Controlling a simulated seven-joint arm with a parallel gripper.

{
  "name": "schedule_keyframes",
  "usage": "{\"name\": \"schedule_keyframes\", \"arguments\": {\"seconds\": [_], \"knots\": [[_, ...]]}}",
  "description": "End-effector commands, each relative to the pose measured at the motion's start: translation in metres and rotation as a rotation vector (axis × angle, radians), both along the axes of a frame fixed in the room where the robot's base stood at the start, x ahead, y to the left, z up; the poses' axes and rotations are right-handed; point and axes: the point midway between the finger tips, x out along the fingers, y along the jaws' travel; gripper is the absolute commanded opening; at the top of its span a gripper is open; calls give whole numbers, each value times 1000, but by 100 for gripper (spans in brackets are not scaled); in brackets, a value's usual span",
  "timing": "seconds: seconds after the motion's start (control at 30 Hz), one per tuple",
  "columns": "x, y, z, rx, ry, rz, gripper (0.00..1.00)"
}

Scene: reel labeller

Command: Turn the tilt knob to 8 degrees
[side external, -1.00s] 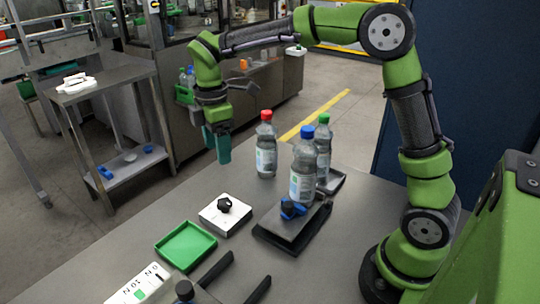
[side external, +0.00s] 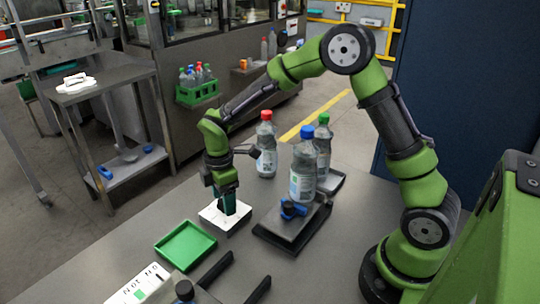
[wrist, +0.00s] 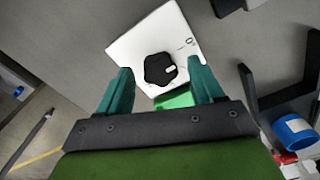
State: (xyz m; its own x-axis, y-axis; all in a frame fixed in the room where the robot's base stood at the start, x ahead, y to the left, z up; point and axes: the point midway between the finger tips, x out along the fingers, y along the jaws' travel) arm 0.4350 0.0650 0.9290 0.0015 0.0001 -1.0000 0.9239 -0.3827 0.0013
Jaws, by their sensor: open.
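The tilt knob (wrist: 159,69) is a black lobed knob with a white mark, on a white square plate (wrist: 143,38). In the wrist view it sits between and just beyond the two teal fingers of my gripper (wrist: 162,82). The fingers are apart, with a gap to the knob on each side. In the side view my gripper (side external: 228,205) is down over the white plate (side external: 212,219) and hides most of the knob.
A green tray (side external: 186,246) lies in front of the plate. A red-capped bottle (side external: 266,150) and a green-capped bottle (side external: 323,145) stand behind.

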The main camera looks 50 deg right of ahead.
Motion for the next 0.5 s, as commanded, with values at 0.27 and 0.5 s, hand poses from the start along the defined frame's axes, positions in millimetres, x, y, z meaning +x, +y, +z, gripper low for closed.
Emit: {"name": "schedule_keyframes", "arguments": {"seconds": [0.27, 0.5], "knots": [[0, 0, 0, 0, 1, 0, 54], [0, 0, 0, 0, 1, 0, 17]]}}
